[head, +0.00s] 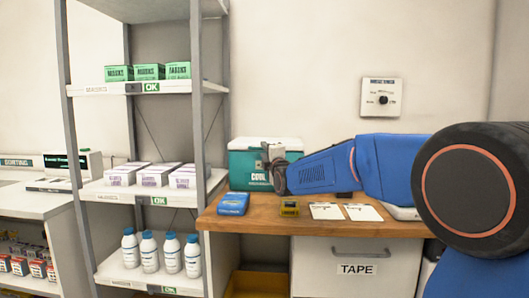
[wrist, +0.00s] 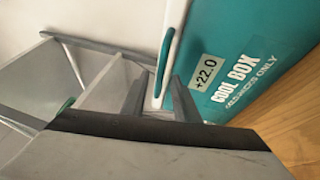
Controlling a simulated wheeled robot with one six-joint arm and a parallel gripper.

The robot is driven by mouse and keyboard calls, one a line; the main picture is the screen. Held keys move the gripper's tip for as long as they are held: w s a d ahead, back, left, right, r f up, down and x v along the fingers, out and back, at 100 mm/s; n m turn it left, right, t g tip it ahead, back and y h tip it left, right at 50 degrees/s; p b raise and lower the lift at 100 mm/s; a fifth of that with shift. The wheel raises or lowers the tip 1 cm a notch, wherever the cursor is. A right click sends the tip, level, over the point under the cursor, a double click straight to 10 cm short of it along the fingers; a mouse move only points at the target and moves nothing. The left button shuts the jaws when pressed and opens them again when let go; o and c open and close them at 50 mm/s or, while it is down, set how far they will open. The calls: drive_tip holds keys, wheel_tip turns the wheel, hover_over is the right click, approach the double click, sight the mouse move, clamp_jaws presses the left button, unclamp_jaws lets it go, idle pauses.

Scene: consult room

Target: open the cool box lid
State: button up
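The teal cool box (head: 245,171) stands at the back left of the wooden desk, and its white lid (head: 262,141) looks closed. The wrist view shows the box's front (wrist: 235,60) turned sideways, with its label, a "+22.0" readout (wrist: 207,74), the white lid edge (wrist: 172,22) and a teal handle (wrist: 164,65) along it. My gripper (head: 272,153) is at the box's upper front. In the wrist view its two fingers (wrist: 160,92) are apart, near the handle's lower end. Nothing shows held between them. Whether a finger touches the lid or handle I cannot tell.
A blue packet (head: 233,204), a small yellow device (head: 289,208) and white cards (head: 327,211) lie on the desk (head: 265,222) below my arm. A grey shelf rack (head: 200,120) with boxes and bottles stands close at the left. The wall behind is bare except for a dial panel (head: 382,97).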

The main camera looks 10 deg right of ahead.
drive_tip(key=shift+w+r, duration=0.1)
drive_tip(key=shift+w, duration=0.4)
clamp_jaws()
